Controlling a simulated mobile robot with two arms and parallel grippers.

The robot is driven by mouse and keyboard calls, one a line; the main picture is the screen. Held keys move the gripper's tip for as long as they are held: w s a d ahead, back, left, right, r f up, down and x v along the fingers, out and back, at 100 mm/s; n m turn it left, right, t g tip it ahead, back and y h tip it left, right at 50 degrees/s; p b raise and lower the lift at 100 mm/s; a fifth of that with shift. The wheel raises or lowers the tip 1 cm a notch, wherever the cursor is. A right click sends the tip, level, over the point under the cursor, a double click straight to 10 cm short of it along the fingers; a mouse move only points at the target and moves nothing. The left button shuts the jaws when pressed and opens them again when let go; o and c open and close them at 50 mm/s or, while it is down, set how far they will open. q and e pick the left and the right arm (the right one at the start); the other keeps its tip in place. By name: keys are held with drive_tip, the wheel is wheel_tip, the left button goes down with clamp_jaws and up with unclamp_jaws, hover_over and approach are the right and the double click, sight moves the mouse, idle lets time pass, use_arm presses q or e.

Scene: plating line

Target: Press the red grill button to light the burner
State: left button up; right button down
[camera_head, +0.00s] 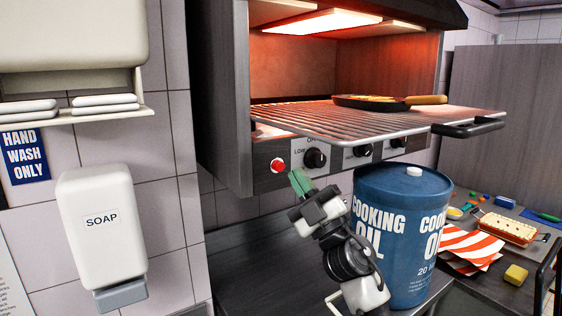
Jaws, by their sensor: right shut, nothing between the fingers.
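The red grill button (278,165) is on the front panel of the grill (330,160), at the panel's left end, beside a black knob (314,158). My right gripper (297,178) is just below and to the right of the button, with its green fingers shut and empty, pointing up and left. I cannot tell if the fingertips touch the panel; they appear apart from the button. The underside of the grill's hood glows orange-red. My left gripper is not in view.
A blue cooking oil drum (402,225) stands right beside my right arm. A wire rack (370,118) juts out above the panel, holding a pan (372,103). A soap dispenser (101,225) hangs on the left wall. Striped paper (470,244) lies on the right counter.

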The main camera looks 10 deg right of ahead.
drive_tip(key=shift+s+d+p, duration=0.2)
drive_tip(key=shift+s, duration=0.3)
drive_tip(key=shift+s+d+p, duration=0.15)
drive_tip(key=shift+s, duration=0.3)
